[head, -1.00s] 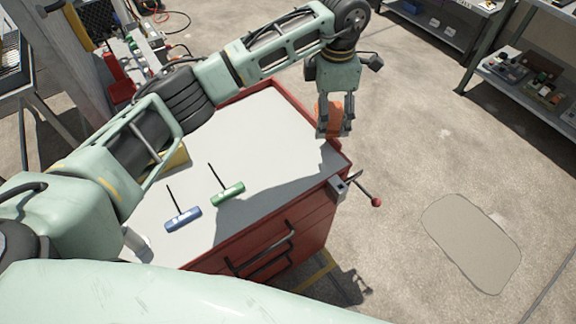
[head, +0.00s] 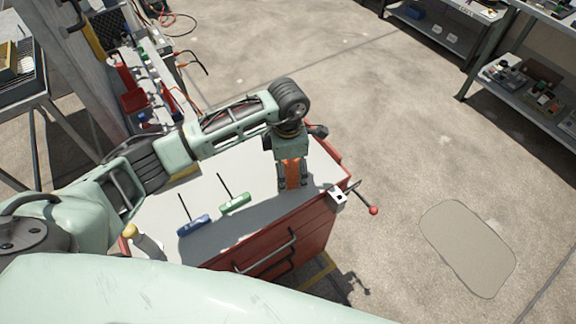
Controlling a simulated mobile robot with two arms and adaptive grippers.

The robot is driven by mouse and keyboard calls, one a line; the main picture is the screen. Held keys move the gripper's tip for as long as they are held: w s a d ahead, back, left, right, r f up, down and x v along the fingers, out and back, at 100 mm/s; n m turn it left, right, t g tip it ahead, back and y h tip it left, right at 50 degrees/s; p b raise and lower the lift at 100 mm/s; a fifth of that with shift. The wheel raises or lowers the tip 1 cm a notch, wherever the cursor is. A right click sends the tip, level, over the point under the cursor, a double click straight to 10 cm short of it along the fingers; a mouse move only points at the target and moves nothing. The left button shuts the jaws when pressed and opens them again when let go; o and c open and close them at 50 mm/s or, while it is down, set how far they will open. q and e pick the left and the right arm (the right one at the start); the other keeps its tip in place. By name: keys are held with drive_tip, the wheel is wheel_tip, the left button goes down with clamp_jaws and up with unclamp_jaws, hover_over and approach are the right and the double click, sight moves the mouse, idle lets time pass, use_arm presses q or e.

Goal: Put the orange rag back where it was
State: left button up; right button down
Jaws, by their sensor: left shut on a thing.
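My left gripper (head: 292,186) points down over the right end of the red tool cabinet's grey top (head: 262,212). It is shut on the orange rag (head: 292,172), which shows between its fingers. I cannot tell whether the rag touches the top. My right gripper is not in view.
A blue-handled tool (head: 193,225) and a green-handled tool (head: 235,203) lie on the cabinet top, left of my gripper. A vise (head: 338,195) with a red-knobbed handle sits at the cabinet's right corner. A yellow-topped object (head: 130,231) stands at the left. Shelves (head: 525,85) stand at the upper right.

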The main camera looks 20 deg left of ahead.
use_arm(q)
drive_tip(key=shift+f, duration=0.75)
drive_tip(key=shift+f, duration=0.1)
drive_tip(key=shift+f, duration=0.15)
drive_tip(key=o, duration=1)
